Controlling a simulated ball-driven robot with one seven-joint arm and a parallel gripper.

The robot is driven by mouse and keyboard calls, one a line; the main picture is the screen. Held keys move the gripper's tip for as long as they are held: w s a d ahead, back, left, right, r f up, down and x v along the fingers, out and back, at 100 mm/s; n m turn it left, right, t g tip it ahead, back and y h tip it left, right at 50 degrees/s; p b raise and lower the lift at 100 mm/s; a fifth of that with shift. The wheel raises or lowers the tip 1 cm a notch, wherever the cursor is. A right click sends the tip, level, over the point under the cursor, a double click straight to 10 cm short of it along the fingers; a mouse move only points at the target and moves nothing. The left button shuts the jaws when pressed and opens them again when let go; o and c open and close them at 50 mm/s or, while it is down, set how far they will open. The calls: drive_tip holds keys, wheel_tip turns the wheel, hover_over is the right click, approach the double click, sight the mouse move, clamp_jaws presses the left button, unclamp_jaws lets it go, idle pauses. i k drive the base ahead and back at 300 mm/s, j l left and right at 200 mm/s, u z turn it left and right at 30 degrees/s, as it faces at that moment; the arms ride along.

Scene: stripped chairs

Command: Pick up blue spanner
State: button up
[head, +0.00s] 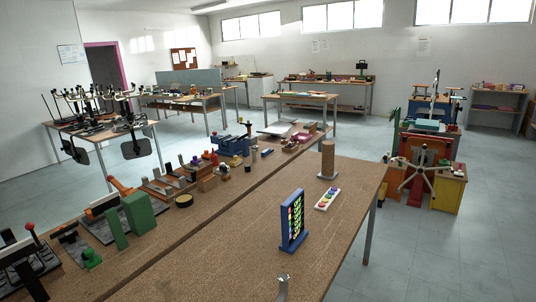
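I cannot make out a blue spanner for certain. A grey metal piece (283,287) with a notched top, like the open end of a spanner, shows at the bottom edge over the near bench (215,265); the rest of it is cut off, and I cannot tell its full shape. A small blue item (267,152) lies on the bench beyond, too small to identify. My gripper is not clearly in view.
A blue-framed panel (292,220) with coloured marks stands upright on the near bench. Behind it are a tray of coloured knobs (327,199) and a brown cylinder (328,160). Green blocks (138,212) and tools crowd the left bench. Open floor (440,250) lies right.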

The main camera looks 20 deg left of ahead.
sight(267, 151)
drive_tip(key=i+l+z, duration=0.35)
drive_tip(key=i+z, duration=0.3)
drive_tip(key=i, duration=0.25)
drive_tip(key=i+l, duration=0.1)
drive_tip(key=i, duration=0.5)
drive_tip(key=i+l, duration=0.1)
drive_tip(key=i, duration=0.45)
drive_tip(key=i+u, duration=0.3)
drive_tip(key=i, duration=0.45)
drive_tip(key=i+l+u, duration=0.15)
drive_tip(key=i+u, duration=0.15)
drive_tip(key=i, duration=0.45)
drive_tip(key=i+u, duration=0.95)
drive_tip(key=i+l+u, duration=0.3)
drive_tip(key=i+u, duration=0.15)
drive_tip(key=z, duration=0.55)
